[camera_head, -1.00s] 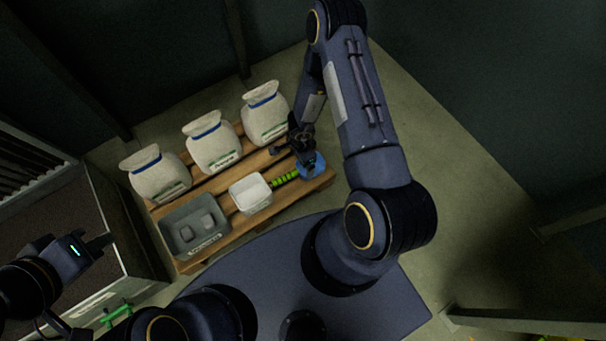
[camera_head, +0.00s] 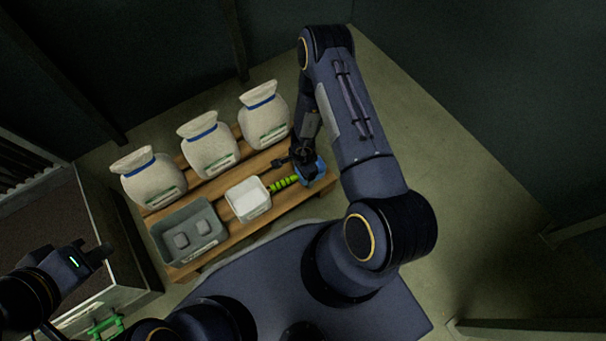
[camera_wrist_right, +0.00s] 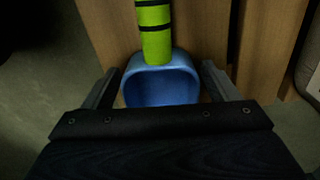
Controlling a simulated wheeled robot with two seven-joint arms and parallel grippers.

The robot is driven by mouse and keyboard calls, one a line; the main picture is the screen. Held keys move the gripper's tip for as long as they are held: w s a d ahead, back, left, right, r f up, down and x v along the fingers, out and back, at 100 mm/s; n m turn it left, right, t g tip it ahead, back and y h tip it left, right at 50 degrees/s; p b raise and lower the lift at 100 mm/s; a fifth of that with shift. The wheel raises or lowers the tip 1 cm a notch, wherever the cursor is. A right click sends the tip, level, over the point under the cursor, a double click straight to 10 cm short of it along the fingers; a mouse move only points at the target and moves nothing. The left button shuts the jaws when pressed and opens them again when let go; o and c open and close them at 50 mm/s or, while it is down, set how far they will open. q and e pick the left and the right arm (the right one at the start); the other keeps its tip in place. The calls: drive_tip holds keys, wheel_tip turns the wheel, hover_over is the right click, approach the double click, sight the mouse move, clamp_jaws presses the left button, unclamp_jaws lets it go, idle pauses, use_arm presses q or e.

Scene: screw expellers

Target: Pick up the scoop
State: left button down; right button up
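The scoop has a blue bowl (camera_head: 316,170) and a green ribbed handle (camera_head: 284,183). It lies at the right end of the wooden pallet, its handle toward the white box. My right gripper (camera_head: 303,162) is over the bowl and hides part of it. In the right wrist view, the open fingers of my right gripper (camera_wrist_right: 160,84) stand on either side of the blue bowl (camera_wrist_right: 160,88); I cannot tell whether they touch it. The green handle (camera_wrist_right: 154,30) points away from the gripper. My left gripper (camera_head: 92,250) is open and empty at the far left, away from the scoop.
The pallet (camera_head: 215,258) also holds a white box (camera_head: 249,200), a grey tray (camera_head: 190,231) with two small blocks, and three tied sacks (camera_head: 208,146) along the back. A machine hopper (camera_head: 120,287) stands at left. Floor right of the pallet is clear.

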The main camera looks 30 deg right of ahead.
drive_tip(key=c, duration=0.8)
drive_tip(key=shift+r, duration=0.15)
